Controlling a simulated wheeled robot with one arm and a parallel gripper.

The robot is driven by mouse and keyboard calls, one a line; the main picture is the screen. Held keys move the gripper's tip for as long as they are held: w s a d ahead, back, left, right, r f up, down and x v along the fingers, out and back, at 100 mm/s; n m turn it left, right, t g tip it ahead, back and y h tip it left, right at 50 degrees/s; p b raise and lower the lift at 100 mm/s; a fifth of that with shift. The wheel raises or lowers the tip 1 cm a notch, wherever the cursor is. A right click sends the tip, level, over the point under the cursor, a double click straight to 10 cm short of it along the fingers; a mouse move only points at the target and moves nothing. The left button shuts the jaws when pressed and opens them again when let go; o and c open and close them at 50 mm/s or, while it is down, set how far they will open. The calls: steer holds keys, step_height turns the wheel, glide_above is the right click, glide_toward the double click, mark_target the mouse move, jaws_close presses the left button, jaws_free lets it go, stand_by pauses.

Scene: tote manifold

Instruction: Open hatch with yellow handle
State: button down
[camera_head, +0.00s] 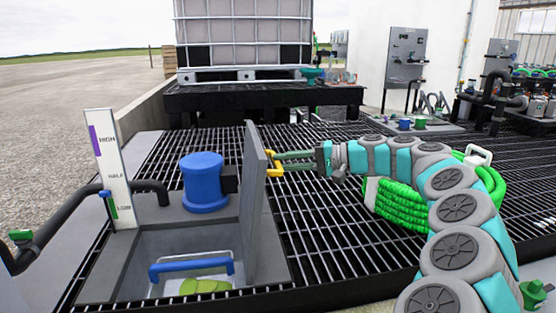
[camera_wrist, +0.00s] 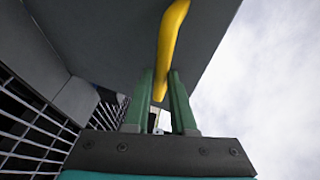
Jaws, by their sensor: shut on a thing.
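The grey hatch (camera_head: 256,200) stands upright, edge-on in the head view, at the right side of an open pit. Its underside or face fills the top of the wrist view (camera_wrist: 110,35). The yellow handle (camera_head: 273,163) is on the hatch's right face. In the wrist view the yellow handle (camera_wrist: 168,40) runs down between the two green fingers. My gripper (camera_head: 279,163) comes from the right and is shut on the handle. Its fingers also show in the wrist view (camera_wrist: 160,95). The part of the handle between the fingertips is partly hidden.
The open pit (camera_head: 130,275) holds a blue-handled item (camera_head: 190,266) and something green. A blue motor-like cylinder (camera_head: 204,180) and a level gauge (camera_head: 108,165) stand left of the hatch. A coiled green hose (camera_head: 410,208) lies on the grating beneath my arm. Grating extends behind.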

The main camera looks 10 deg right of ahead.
steer(key=shift+a+f, duration=0.1)
steer(key=shift+f, duration=0.8)
steer(key=c, duration=1.1)
jaws_free()
steer(key=shift+w, duration=0.1)
steer(key=shift+o, duration=1.3)
steer(key=shift+r, duration=0.2)
steer(key=v, duration=0.7)
steer(key=shift+d, duration=0.35)
steer(key=shift+r, duration=0.1)
